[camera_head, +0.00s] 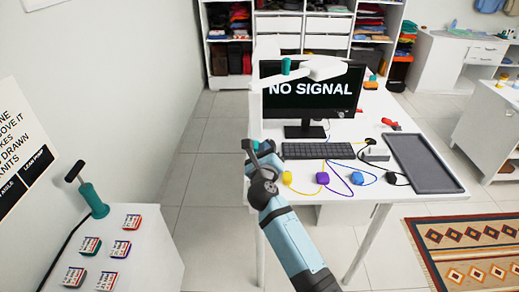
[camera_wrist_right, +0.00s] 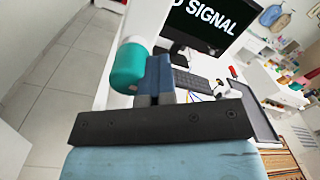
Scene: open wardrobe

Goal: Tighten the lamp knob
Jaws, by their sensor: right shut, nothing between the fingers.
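A white desk lamp (camera_head: 325,68) with a jointed arm stands at the left side of the desk, in front of the monitor. One teal knob (camera_head: 286,66) sits on its upper arm. In the right wrist view a large teal knob (camera_wrist_right: 128,68) on a white lamp part is just left of my right gripper's fingers (camera_wrist_right: 158,75). Whether they touch is unclear. My right gripper (camera_head: 250,148) is shut and empty at the desk's left edge, in the middle of the head view. My left gripper is not in view.
The white desk (camera_head: 380,225) holds a monitor (camera_head: 310,98), keyboard (camera_head: 318,151), dark tray (camera_head: 424,163) and several coloured corded pieces. A side table (camera_head: 150,255) at the lower left bears a teal pump and small boxes. Tiled floor lies clear between them.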

